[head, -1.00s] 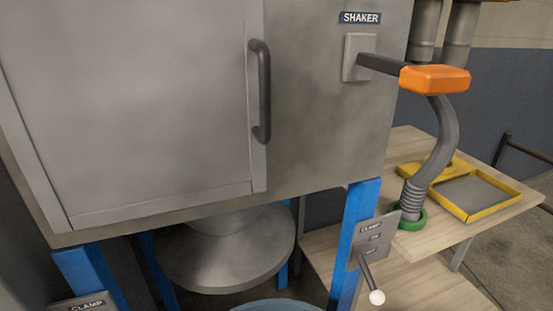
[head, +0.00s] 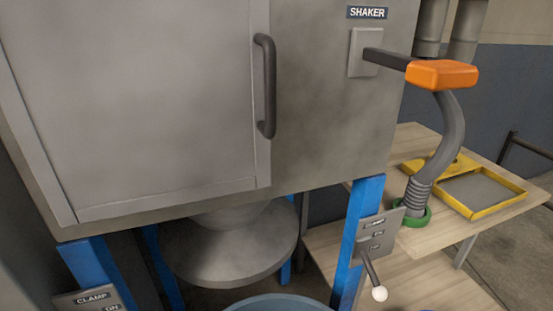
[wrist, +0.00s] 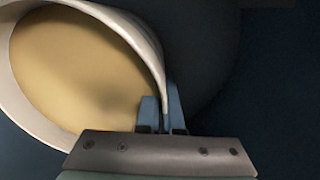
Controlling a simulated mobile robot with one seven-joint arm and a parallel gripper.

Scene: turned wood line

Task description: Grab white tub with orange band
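In the wrist view, a round white tub (wrist: 150,42) with a tan inside or contents fills the upper left. No orange band shows from this angle. My gripper (wrist: 165,112) has its two blue-grey fingers close together at the tub's right edge, with the thin rim between them, and it looks shut on that rim. The tub's outer side and base are hidden. Neither the tub nor my gripper shows clearly in the head view.
A grey shaker cabinet (head: 140,110) on blue legs fills the head view, with a blue-grey round vessel (head: 280,303) below. A clamp lever (head: 373,275) juts out at the right leg. A wooden table (head: 440,234) bears a yellow tray (head: 500,205) and a hose in a green ring (head: 414,222).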

